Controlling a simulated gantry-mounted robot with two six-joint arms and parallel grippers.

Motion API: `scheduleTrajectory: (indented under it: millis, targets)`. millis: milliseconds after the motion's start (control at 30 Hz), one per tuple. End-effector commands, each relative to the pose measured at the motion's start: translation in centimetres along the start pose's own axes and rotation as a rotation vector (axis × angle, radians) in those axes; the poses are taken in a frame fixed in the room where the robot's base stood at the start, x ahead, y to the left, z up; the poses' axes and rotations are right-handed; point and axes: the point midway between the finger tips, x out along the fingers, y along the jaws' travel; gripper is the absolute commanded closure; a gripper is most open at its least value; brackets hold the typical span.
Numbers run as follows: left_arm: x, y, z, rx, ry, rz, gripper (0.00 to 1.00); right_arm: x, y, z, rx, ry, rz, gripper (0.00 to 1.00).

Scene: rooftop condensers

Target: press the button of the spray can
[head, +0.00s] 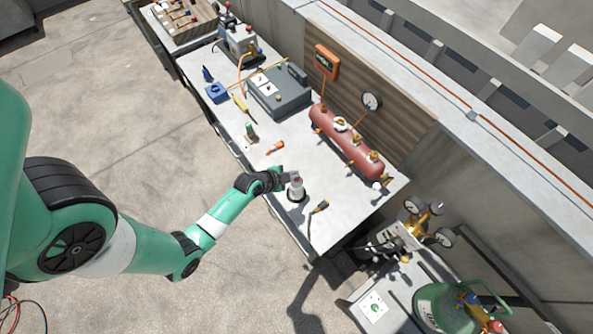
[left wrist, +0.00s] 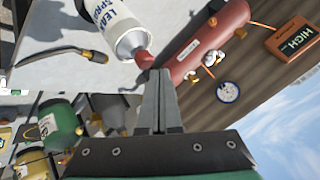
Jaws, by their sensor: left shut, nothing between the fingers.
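The spray can (head: 297,191) stands on the bench near its front right end, white with a reddish top. In the left wrist view the can (left wrist: 112,22) shows its "LEAK SPRAY" label and a red button (left wrist: 146,60) on top. My left gripper (head: 291,175) is at the top of the can. In the left wrist view its shut, empty fingers (left wrist: 158,73) end right beside the button; I cannot tell whether they touch it. My right gripper is in neither view.
A red tank (head: 347,143) lies along the back of the bench (head: 222,122). A hose with a brass end (head: 318,210) lies right of the can, and an orange-handled tool (head: 275,147) lies left. A green cylinder (head: 440,308) stands at lower right.

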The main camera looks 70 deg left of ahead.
Motion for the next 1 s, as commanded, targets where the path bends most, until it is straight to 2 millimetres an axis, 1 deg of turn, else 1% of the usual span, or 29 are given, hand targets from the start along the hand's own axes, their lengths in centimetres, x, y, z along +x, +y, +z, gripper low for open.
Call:
scheduleTrajectory:
  millis: [33, 433, 833, 1000]
  targets:
    - [-0.3, -0.2, -0.2, 0.0, 0.0, 0.0, 1.0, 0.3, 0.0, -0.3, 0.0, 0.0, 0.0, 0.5]
    - [-0.5, -0.4, -0.4, 0.0, 0.0, 0.0, 1.0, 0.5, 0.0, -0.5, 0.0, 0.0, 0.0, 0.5]
    - [-3.3, -2.4, -2.4, 0.0, 0.0, 0.0, 1.0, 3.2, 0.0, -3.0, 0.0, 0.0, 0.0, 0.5]
    - [-3.9, -2.8, -2.8, 0.0, 0.0, 0.0, 1.0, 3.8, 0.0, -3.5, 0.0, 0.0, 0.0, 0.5]
